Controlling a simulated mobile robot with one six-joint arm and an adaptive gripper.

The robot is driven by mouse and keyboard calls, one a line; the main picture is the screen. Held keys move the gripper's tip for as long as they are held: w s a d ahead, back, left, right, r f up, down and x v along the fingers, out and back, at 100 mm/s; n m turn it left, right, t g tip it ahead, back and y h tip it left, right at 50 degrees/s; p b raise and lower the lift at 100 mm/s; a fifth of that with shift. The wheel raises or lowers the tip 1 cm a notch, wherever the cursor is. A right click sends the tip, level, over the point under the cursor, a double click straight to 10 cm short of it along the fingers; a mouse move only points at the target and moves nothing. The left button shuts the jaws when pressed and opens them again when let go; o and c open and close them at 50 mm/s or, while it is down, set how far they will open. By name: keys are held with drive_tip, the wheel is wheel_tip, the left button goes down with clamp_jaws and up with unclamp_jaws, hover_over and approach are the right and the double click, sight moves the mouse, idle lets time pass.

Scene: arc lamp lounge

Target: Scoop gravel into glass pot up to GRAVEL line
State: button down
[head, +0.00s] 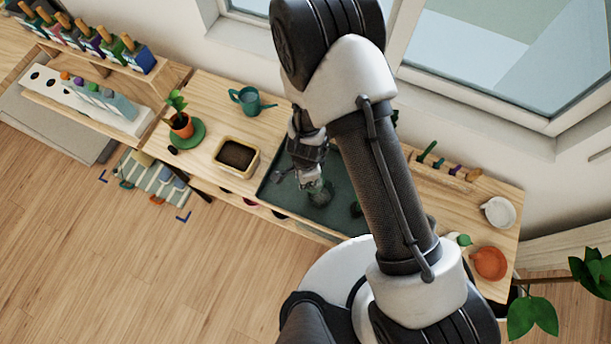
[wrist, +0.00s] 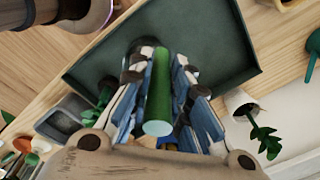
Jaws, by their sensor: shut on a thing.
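My gripper (head: 312,180) is over the dark green tray (head: 275,199) on the wooden bench in the head view. In the wrist view my gripper (wrist: 163,100) is shut on a green cylindrical handle (wrist: 159,95), which points toward the camera. The tool's far end is hidden, so I cannot tell whether it is a scoop. A roundish, see-through object, perhaps the glass pot (head: 321,194), stands on the tray just below the fingers. Its contents and any GRAVEL line cannot be read. A grey bin (wrist: 62,118) shows left of the fingers in the wrist view; its contents are unclear.
A tan tub of dark material (head: 236,155) stands left of the tray. A white bowl (head: 498,212) and an orange dish (head: 489,263) are at the right. My arm hides the bench's middle.

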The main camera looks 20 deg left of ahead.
drive_tip(key=shift+r+p, duration=1.95)
drive_tip(key=shift+p, duration=0.2)
drive_tip(key=shift+f, duration=0.1)
